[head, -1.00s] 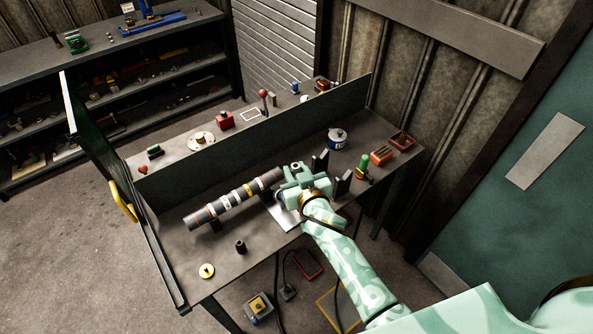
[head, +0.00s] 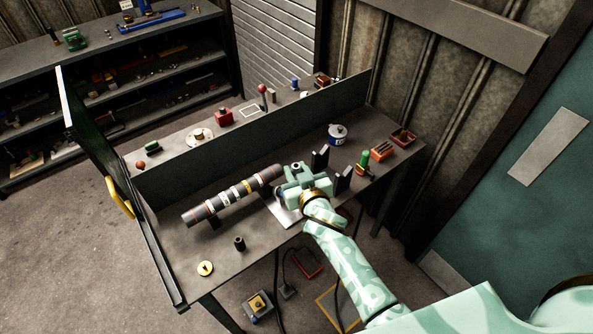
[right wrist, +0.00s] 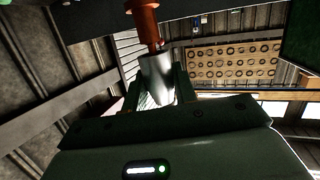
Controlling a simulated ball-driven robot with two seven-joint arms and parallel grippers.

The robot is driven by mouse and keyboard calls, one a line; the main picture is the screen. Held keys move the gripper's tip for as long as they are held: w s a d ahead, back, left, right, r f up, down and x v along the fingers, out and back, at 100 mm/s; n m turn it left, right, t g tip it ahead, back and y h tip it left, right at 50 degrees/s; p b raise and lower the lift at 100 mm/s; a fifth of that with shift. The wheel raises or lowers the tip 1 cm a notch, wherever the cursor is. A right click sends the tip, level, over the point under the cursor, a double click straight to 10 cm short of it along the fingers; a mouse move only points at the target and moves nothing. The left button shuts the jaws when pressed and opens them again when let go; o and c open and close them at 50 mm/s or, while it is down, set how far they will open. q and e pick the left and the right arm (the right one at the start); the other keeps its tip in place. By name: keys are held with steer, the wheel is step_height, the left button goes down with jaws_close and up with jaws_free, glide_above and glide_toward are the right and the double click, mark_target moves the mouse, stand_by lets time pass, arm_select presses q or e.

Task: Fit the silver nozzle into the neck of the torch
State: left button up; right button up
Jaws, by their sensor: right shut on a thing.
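My right gripper (head: 332,169) is over the right part of the bench, its two dark fingers upright and a little apart. In the right wrist view the fingers (right wrist: 158,92) are shut on the silver nozzle (right wrist: 157,78), which tapers toward the palm. A copper-orange rod (right wrist: 146,22), which looks like the torch's neck, comes down from the top edge to the nozzle's wide end. They overlap in the picture; I cannot tell whether the rod is inside the nozzle. In the head view I cannot make out nozzle or torch. My left gripper is not in view.
A banded shaft (head: 232,195) lies on the bench left of my gripper. A blue-white tin (head: 338,134), a green bottle (head: 363,161), an orange block (head: 380,152) and a red tray (head: 403,137) stand at the right. A dark upright panel (head: 255,140) runs behind.

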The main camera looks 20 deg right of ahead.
steer(key=shift+f+b, duration=1.65)
steer(key=shift+f, duration=0.2)
steer(key=o, duration=0.9)
steer(key=shift+o, duration=0.8)
steer(key=shift+r, duration=0.1)
